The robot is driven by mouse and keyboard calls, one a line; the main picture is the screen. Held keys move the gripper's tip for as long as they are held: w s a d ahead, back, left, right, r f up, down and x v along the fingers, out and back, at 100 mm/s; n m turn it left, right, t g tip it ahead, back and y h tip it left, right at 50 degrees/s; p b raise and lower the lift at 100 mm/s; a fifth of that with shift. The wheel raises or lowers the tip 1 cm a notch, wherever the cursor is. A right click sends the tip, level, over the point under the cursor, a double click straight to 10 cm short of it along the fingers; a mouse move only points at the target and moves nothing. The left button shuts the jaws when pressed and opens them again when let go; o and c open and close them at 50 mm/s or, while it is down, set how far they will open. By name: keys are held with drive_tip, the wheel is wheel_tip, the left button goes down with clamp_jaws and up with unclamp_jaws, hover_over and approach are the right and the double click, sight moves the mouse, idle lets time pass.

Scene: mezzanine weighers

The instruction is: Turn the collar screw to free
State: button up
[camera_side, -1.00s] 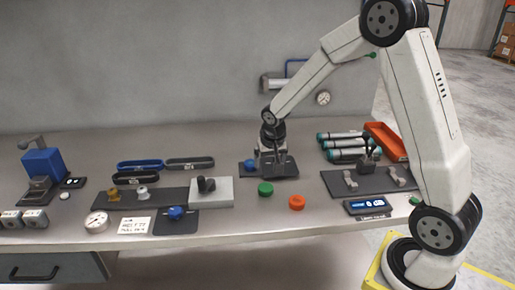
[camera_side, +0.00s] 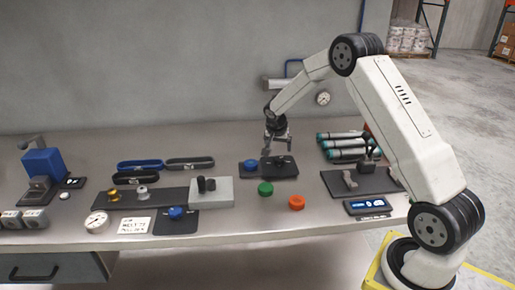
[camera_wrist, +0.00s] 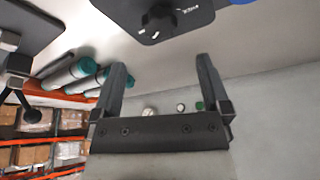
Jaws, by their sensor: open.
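A dark plate (camera_side: 256,174) lies on the bench with a blue knob (camera_side: 250,169) on its left and a small black knob (camera_side: 280,161) on its right. The black knob, which may be the collar screw, also shows in the wrist view (camera_wrist: 158,20) with pale marks beside it and a label too blurred to read. My gripper (camera_side: 277,150) hangs just above the black knob, apart from it. In the wrist view my gripper (camera_wrist: 160,66) has its two fingers spread with nothing between them.
Teal-ended cylinders (camera_side: 342,146) lie to the right of the plate. A green knob (camera_side: 265,189) and an orange one (camera_side: 297,202) stand in front. A grey block (camera_side: 211,195) is front left, and a display (camera_side: 367,206) front right.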

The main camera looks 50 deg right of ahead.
sight(279, 158)
drive_tip(key=shift+x, duration=3.7)
drive_tip(key=c, duration=1.3)
